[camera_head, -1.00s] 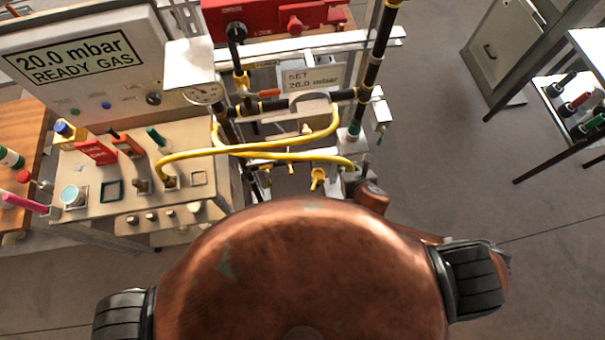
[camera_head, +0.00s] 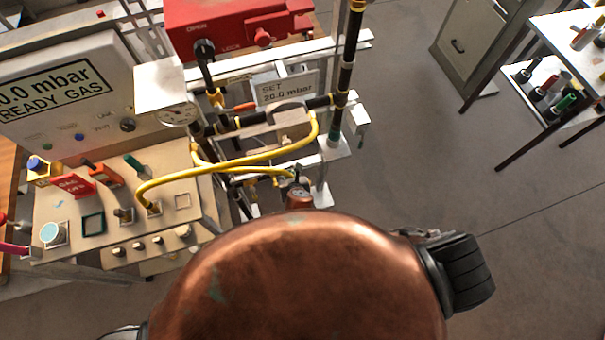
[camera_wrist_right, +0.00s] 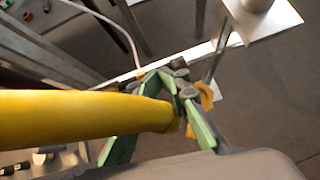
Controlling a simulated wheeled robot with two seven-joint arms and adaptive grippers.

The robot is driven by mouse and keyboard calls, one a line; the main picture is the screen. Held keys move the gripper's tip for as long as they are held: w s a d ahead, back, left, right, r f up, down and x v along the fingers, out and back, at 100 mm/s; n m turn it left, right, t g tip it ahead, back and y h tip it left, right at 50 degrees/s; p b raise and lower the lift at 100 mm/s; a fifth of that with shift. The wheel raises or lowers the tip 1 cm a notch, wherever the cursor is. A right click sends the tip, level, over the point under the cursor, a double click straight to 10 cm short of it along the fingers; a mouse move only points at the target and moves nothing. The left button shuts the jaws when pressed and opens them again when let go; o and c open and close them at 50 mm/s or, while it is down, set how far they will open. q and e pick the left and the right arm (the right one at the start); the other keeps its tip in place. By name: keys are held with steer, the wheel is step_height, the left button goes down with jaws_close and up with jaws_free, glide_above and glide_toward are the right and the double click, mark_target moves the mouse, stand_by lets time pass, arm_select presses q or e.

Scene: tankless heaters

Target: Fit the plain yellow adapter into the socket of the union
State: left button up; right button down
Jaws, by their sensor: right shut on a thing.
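In the head view my right gripper (camera_head: 297,181) is a small shape just above my copper-coloured body, below the pipe frame. In the right wrist view its green fingers (camera_wrist_right: 172,108) are shut around the end of a thick yellow hose (camera_wrist_right: 80,112). In the head view a yellow hose (camera_head: 235,168) runs right to the gripper. The plain yellow adapter cannot be told apart from the hose end between the fingers. I cannot single out the union or its socket. My left gripper is not in view.
A black pipe (camera_head: 347,75) with a green band stands right of the gripper. A second yellow hose (camera_head: 255,157) loops from the control panel (camera_head: 65,215) to the frame. Open floor (camera_head: 420,150) lies right.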

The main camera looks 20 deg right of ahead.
steer(key=w+d+f+b, duration=0.2)
steer(key=d+f, duration=0.3)
steer(key=f, duration=0.5)
steer(key=shift+w, duration=0.55)
steer(key=c, duration=2.3)
jaws_free()
steer(key=shift+d+f, duration=0.1)
steer(key=shift+o, duration=1.4)
steer(key=shift+w, duration=0.15)
steer(key=shift+o, duration=0.9)
steer(key=shift+r, duration=0.25)
steer(key=shift+w, duration=0.1)
steer(key=p+v, duration=0.2)
steer(key=v, duration=1)
